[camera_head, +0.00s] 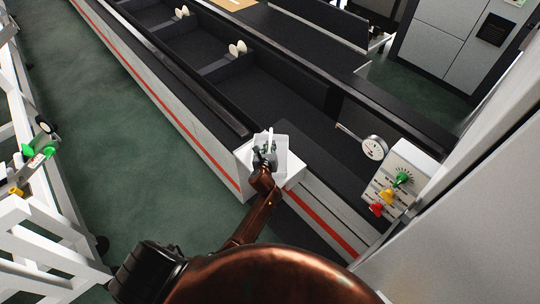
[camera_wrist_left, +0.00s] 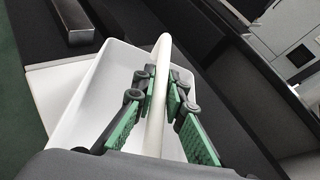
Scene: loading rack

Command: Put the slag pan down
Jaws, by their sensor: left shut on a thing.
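The slag pan (camera_head: 283,142) is a white, open, tray-like pan with a pale bar handle over it. In the head view it is at the middle, over a white block (camera_head: 243,172) at the near edge of the long dark rack. My left gripper (camera_head: 265,150) is shut on the pan's handle. In the left wrist view the green-padded fingers of the gripper (camera_wrist_left: 164,92) lie on both sides of the handle (camera_wrist_left: 157,105), inside the outline of the pan (camera_wrist_left: 82,105). I cannot tell whether the pan's underside touches the block. My right gripper is not in view.
The long dark rack (camera_head: 250,92) with a red-striped white side runs from upper left to lower right. A round gauge (camera_head: 374,147) and a control box (camera_head: 400,178) with coloured knobs stand at right. White frames (camera_head: 50,215) stand at left. Green floor (camera_head: 110,130) between is open.

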